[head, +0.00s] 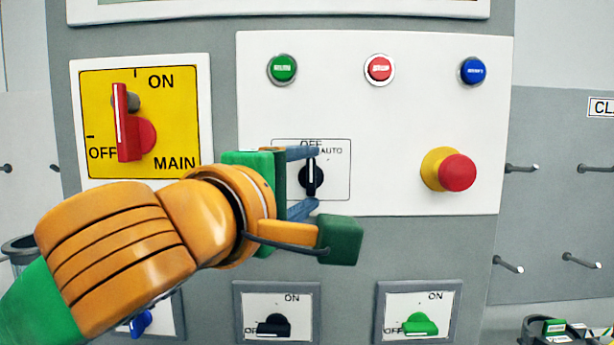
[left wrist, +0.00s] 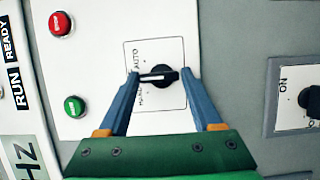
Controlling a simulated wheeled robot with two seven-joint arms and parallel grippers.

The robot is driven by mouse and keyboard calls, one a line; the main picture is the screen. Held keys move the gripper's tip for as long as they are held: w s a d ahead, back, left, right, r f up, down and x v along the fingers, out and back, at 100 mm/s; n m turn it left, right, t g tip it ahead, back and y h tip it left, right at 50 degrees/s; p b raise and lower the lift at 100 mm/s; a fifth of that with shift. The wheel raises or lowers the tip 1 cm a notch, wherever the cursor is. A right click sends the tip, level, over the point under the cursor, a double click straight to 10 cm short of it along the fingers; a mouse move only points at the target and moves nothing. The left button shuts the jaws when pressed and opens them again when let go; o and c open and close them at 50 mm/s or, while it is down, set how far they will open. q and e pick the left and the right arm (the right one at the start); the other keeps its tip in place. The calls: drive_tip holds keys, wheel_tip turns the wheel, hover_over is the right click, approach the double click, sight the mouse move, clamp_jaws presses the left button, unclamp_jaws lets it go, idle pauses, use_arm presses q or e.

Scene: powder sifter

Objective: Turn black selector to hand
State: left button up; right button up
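The black selector (head: 312,178) is a round knob with a white pointer line, on a small plate (head: 338,188) marked OFF and AUTO in the head view. Its pointer stands upright, toward OFF. My left gripper (head: 309,182) is at the plate, one blue finger above the knob and one below. In the left wrist view the selector (left wrist: 160,76) sits between the two spread fingertips (left wrist: 162,78), with the pointer aimed at the left finger. The gripper is open; I cannot tell whether a finger touches the knob. The HAND lettering is partly hidden by a finger.
Green (head: 283,68), red (head: 379,68) and blue (head: 473,71) buttons sit above. A red emergency button (head: 457,172) sticks out to the right. A red main switch (head: 128,135) is at left. Black (head: 273,325) and green (head: 420,323) switches are below.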

use_arm(q)
drive_tip(key=c, duration=0.8)
drive_tip(key=shift+f+b, duration=0.15)
drive_tip(key=shift+b, duration=0.15)
drive_tip(key=shift+c, duration=0.2)
drive_tip(key=n+t+b, duration=0.1)
drive_tip(key=n+b, duration=0.2)
drive_tip(key=b, duration=0.1)
drive_tip(key=f+n+t+b, duration=0.1)
drive_tip(key=n+b, duration=0.2)
drive_tip(key=b, duration=0.2)
drive_tip(key=shift+r+n+t+y+b, duration=0.1)
drive_tip(key=shift+n+t+y+b, duration=0.25)
drive_tip(key=shift+n+b, duration=0.55)
drive_tip(key=shift+r+n+t+y+b, duration=0.1)
drive_tip(key=shift+n+t+y+b, duration=0.25)
drive_tip(key=shift+n+b, duration=0.55)
drive_tip(key=shift+n, duration=0.3)
drive_tip(key=o, duration=1.4)
